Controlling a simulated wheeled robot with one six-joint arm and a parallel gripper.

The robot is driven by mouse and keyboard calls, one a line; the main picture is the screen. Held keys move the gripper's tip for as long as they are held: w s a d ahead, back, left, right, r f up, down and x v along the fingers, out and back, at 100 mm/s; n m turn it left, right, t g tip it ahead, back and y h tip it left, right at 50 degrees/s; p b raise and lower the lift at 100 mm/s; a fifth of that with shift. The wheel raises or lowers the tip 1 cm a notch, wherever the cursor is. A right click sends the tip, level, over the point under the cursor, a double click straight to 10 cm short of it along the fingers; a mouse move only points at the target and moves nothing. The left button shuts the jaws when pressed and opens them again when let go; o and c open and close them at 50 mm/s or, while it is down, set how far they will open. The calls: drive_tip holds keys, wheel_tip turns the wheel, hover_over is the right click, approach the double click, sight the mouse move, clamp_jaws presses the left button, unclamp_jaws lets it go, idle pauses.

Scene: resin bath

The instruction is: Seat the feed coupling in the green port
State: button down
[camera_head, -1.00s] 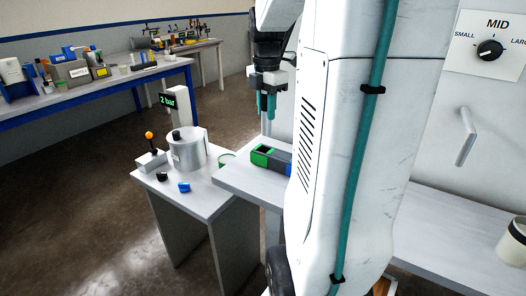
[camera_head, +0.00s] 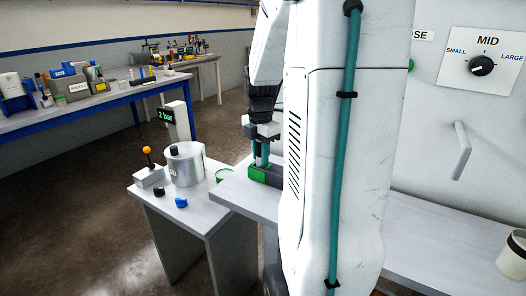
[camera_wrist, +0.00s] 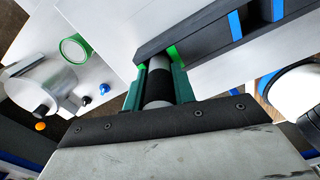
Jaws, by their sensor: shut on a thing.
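My gripper (camera_wrist: 158,92) is shut on the feed coupling (camera_wrist: 158,65), a grey cylinder with a black band between the teal fingers in the wrist view. In the head view my gripper (camera_head: 262,152) is just above the dark port block at the table's left end. The block (camera_wrist: 200,22) has green at its near end, the green port (camera_wrist: 172,52), and blue ones further along. The coupling's far end is at the green part. I cannot tell whether it is inside the port or only above it. In the head view my arm hides most of the block.
A grey side table (camera_head: 215,200) holds a metal pot (camera_head: 186,166), an orange-knobbed lever (camera_head: 148,165), a green ring (camera_head: 224,175), small black and blue caps and a "2 bar" display (camera_head: 166,115). A white cup (camera_head: 513,255) stands at the right.

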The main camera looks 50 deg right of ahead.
drive_tip(key=c, duration=1.1)
unclamp_jaws()
drive_tip(key=shift+c, duration=0.2)
wheel_tip(320, 180, up, 12)
drive_tip(key=shift+f, duration=0.1)
drive_tip(key=s+a+m, duration=0.2)
drive_tip(key=a+m, duration=0.4)
drive_tip(key=a, duration=1.1)
drive_tip(key=s+a+f+m+t, duration=0.1)
drive_tip(key=s+a+f+m, duration=0.4)
drive_tip(key=s+a+m, duration=0.4)
drive_tip(key=s+a, duration=0.1)
drive_tip(key=a, duration=0.2)
drive_tip(key=shift+s+f, duration=0.15)
drive_tip(key=shift+s, duration=0.15)
